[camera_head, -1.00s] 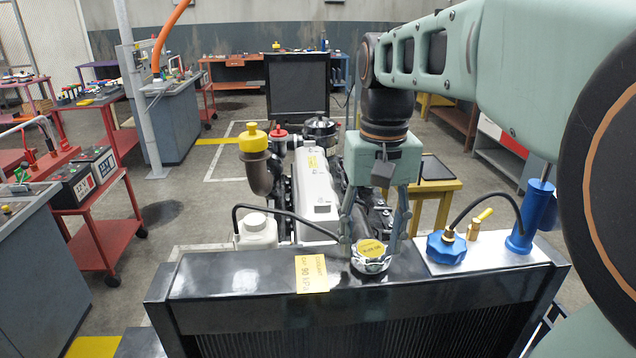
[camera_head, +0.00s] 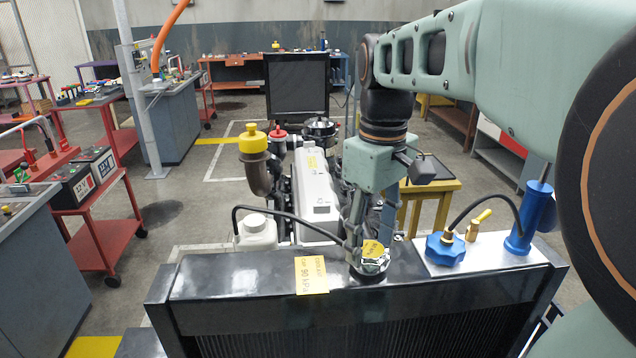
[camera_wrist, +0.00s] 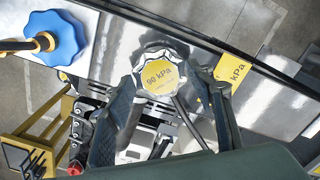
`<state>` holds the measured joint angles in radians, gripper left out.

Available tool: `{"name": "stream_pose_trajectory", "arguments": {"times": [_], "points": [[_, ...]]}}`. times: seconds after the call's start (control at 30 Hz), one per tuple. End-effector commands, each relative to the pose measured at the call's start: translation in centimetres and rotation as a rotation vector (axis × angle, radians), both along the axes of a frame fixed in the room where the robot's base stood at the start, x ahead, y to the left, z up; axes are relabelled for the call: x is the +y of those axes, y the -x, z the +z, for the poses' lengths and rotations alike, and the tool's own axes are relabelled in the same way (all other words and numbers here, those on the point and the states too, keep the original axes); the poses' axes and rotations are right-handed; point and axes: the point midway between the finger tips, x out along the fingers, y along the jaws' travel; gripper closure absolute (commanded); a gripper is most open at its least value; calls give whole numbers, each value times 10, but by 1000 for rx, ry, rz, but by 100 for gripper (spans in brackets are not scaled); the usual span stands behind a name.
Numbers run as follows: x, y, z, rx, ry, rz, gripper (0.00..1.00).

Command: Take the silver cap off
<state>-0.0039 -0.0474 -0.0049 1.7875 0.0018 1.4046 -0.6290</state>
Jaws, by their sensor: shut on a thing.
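The silver cap (camera_head: 372,262) has a scalloped metal rim and a yellow label on top. It sits on the black top of the radiator (camera_head: 230,275). In the wrist view the cap (camera_wrist: 160,74) reads "90 kPa" and lies between the two fingers. My gripper (camera_head: 368,248) comes down from above and is shut on the cap; it also shows in the wrist view (camera_wrist: 163,95). In the head view a finger hides part of the cap's far side. I cannot tell whether the cap is still seated on its neck.
A yellow tag (camera_head: 311,275) lies on the radiator left of the cap. To the right, a metal plate holds a blue knob (camera_head: 446,248) and a blue pump cylinder (camera_head: 524,225). A white reservoir (camera_head: 256,232) and the engine stand behind.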

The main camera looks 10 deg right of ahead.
Motion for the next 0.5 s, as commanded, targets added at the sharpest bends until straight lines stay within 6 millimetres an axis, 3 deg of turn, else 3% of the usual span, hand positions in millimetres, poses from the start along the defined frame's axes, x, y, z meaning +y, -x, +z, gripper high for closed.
{"name": "stream_pose_trajectory", "arguments": {"times": [0.5], "points": [[0, -1, 27, -5, 0, -2, 100]]}}
